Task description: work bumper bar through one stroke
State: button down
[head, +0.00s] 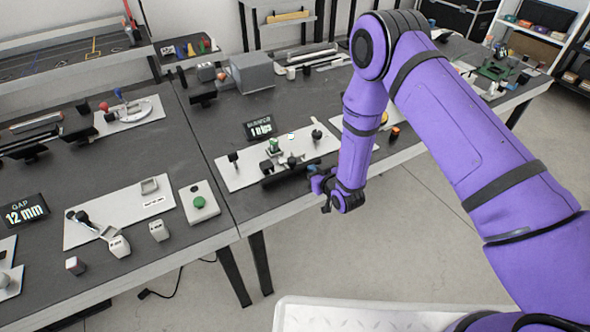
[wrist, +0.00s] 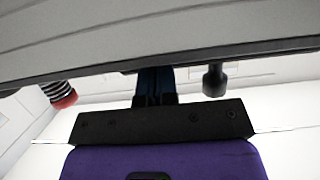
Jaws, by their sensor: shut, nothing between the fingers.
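The bumper bar (head: 288,175) is a long black bar along the front edge of a white plate (head: 236,177) on the dark bench, in the head view. My gripper (head: 314,184) is beside the bar's right end, low by the bench's front edge. Its fingers also show, shut and empty, in the wrist view (wrist: 155,80). A broad grey surface with a dark edge (wrist: 205,57) fills the top of that view, just past the fingertips; I cannot tell what it is. Whether the fingers touch the bar is unclear.
A small display (head: 259,128) stands behind the plate, whose posts and green part (head: 273,146) sit behind the bar. A dark knob (wrist: 214,80) shows right of my fingers. A green button box (head: 199,202) is to the left. Open floor lies in front of the bench.

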jog(key=shift+w+a, duration=0.2)
jog(key=shift+w, duration=0.05)
jog(key=shift+s+d, duration=0.1)
jog(key=shift+s, duration=0.1)
jog(key=shift+s+d, duration=0.45)
jog(key=shift+s, duration=0.1)
jog(key=v, duration=0.5)
dwell(0.3)
jog(key=shift+r, duration=0.1)
